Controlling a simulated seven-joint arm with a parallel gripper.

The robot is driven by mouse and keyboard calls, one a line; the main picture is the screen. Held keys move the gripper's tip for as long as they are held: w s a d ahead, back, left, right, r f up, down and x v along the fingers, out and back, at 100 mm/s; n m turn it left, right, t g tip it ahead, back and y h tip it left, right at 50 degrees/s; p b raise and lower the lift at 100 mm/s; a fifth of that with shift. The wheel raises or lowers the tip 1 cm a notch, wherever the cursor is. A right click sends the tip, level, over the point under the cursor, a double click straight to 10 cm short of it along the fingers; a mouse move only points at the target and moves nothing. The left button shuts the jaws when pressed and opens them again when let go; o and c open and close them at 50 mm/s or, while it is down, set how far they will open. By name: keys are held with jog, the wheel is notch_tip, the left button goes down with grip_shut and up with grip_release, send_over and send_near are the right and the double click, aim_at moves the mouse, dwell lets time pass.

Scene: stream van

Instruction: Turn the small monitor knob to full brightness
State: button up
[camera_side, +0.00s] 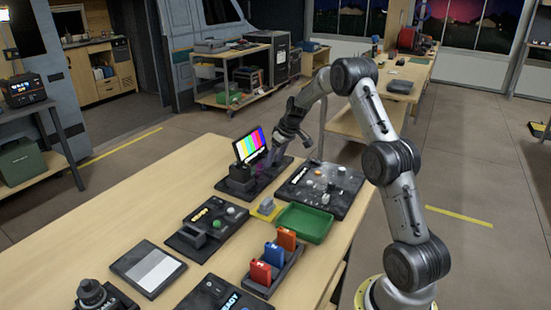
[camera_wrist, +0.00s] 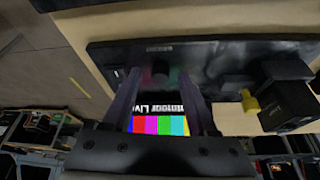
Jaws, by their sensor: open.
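The small monitor (camera_side: 250,144) shows colour bars and stands at the back of a black base plate (camera_side: 262,187); its screen also shows in the wrist view (camera_wrist: 158,124), low between the fingers. A small dark round knob (camera_wrist: 160,70) sits on the plate (camera_wrist: 225,53) in front of the screen. My gripper (camera_wrist: 158,78) is open, with one finger on each side of the knob; I cannot tell whether they touch it. In the side view my gripper (camera_side: 274,160) is down beside the monitor, and the knob cannot be made out there.
A black block (camera_wrist: 290,103) with a yellow knob stands right of my fingers in the wrist view. In the side view, a black panel with several knobs (camera_side: 300,195), a green tray (camera_side: 304,224) and a holder with red, blue and orange pieces (camera_side: 262,272) lie nearby.

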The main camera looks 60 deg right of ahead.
grip_shut()
jog(key=shift+m, duration=0.3)
jog(key=m+h, duration=0.1)
jog(key=m, duration=0.1)
jog(key=shift+a+m, duration=0.15)
jog(key=shift+m, duration=0.15)
jog(key=m, duration=0.2)
jog(key=m+g+h, duration=0.1)
jog(key=m, duration=0.1)
jog(key=shift+w+g+h, duration=0.15)
jog(key=shift+g+h, duration=0.15)
jog(key=m+g, duration=0.1)
jog(key=m, duration=0.3)
jog(key=shift+w+a+h, duration=0.1)
jog(key=shift+h, duration=0.3)
jog(key=shift+m+g, duration=0.8)
jog(key=shift+m, duration=1.1)
grip_release()
